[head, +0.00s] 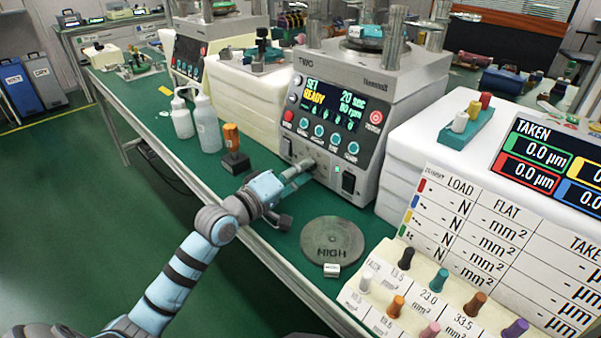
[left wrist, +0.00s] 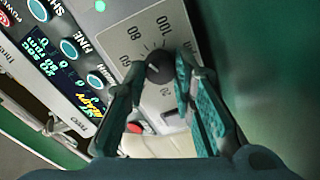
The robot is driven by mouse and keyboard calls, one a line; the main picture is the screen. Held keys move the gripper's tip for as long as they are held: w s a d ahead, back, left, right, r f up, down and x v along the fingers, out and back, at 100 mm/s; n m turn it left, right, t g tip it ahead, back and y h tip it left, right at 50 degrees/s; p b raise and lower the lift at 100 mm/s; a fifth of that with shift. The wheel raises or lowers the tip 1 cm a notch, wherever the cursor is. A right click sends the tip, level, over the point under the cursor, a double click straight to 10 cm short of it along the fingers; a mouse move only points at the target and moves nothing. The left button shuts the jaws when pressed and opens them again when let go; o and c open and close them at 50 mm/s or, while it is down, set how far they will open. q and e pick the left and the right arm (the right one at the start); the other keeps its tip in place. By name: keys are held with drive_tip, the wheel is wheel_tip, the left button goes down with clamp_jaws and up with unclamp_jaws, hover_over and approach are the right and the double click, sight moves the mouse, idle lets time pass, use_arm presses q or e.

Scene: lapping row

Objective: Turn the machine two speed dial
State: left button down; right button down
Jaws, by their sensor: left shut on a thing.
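Machine two (head: 348,75) is a pale grey unit labelled TWO, with a screen (head: 335,105) reading SET, READY, 20 sec and what looks like 80 rpm. Its speed dial (left wrist: 159,68) is a round black knob on a grey plate with printed numbers such as 60, 80 and 100, clear in the left wrist view. My left gripper (head: 303,167) reaches the lower front of the machine and is shut on the dial, one finger on each side. In the head view the fingers hide the dial. My right gripper is not in view.
A round grey plate (head: 331,236) marked HIGH lies on the green bench right of my left gripper. An orange-handled tool (head: 233,148) and white bottles (head: 206,123) stand to the left. A sample rack (head: 420,280) with coloured pegs is at the front right.

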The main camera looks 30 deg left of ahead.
use_arm(q)
drive_tip(key=c, duration=1.3)
unclamp_jaws()
drive_tip(key=shift+c, duration=0.2)
drive_tip(key=shift+s+a, duration=0.1)
drive_tip(key=shift+s, duration=0.05)
drive_tip(key=v, duration=0.6)
drive_tip(key=shift+s+a, duration=0.1)
drive_tip(key=shift+s, duration=0.45)
